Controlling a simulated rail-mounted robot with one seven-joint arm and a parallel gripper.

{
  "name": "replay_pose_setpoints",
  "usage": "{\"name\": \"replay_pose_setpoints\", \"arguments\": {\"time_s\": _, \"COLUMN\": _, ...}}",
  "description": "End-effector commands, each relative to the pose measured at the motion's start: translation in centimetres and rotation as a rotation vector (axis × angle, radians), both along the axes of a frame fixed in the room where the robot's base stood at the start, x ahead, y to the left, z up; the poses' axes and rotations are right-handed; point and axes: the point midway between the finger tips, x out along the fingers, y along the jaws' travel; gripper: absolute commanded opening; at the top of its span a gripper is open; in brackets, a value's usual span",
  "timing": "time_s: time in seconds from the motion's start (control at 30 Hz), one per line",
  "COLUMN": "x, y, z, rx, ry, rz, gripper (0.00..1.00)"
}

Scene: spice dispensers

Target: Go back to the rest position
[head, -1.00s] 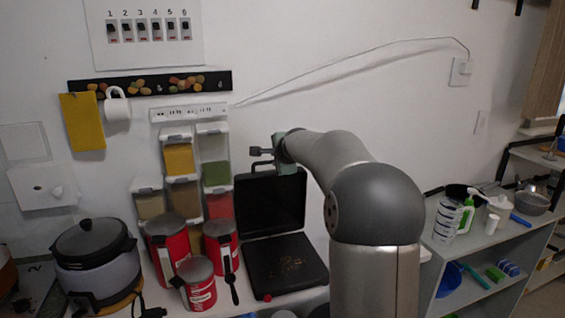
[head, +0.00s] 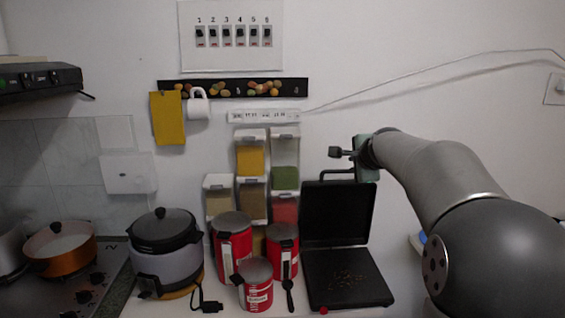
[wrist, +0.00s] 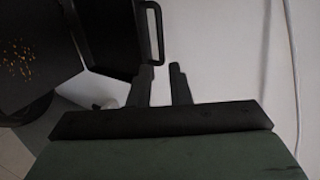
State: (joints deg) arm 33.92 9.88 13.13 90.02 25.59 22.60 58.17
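My gripper (head: 335,153) is raised in front of the white wall, just above the open black lid of the grill (head: 340,212) in the head view. It points left, toward the spice dispensers (head: 285,148), and stays apart from them. In the wrist view the two dark fingers of my gripper (wrist: 161,70) stand apart with a gap between them, and nothing is held. The dispensers hold yellow, green, red and brown contents. Red canisters hide part of the lower ones.
Red canisters (head: 233,245) and a rice cooker (head: 166,250) stand on the counter. An orange pot (head: 60,250) is on the stove at left. A white mug (head: 198,106) and a yellow cloth (head: 167,118) hang on the wall.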

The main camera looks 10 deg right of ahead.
Motion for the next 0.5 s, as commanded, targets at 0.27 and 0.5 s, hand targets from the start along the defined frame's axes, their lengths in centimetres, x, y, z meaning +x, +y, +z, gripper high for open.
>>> {"name": "replay_pose_setpoints", "arguments": {"time_s": 0.27, "x": -4.6, "y": 7.6, "z": -5.3, "rx": -0.19, "ry": 0.209, "rz": 0.245, "gripper": 0.17}}
{"name": "replay_pose_setpoints", "arguments": {"time_s": 0.5, "x": -17.6, "y": 16.8, "z": -14.7, "rx": -0.511, "ry": 0.546, "rz": 0.753, "gripper": 0.17}}
